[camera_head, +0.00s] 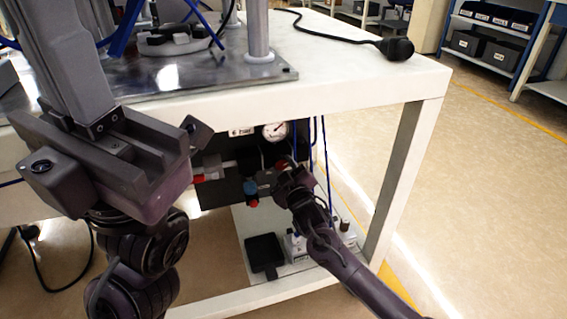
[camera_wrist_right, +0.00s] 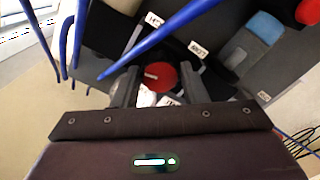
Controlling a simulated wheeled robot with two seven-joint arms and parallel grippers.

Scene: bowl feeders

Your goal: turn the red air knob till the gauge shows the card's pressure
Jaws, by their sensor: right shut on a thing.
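The red air knob (camera_wrist_right: 158,76) sits between the two fingers of my right gripper (camera_wrist_right: 157,88) in the right wrist view. The fingers are shut on it from both sides. In the head view my right gripper (camera_head: 279,178) is at the panel under the table, and a bit of red shows just above it. The round white gauge (camera_head: 275,130) is above the gripper; its reading is too small to tell. A white label (camera_head: 242,131) is left of the gauge; its text is not readable. My left gripper (camera_head: 120,160) is large in the left foreground, away from the panel.
Blue hoses (camera_wrist_right: 150,42) cross close before the fingers. The table leg (camera_head: 396,180) stands to the right. A black tray (camera_head: 264,253) lies below.

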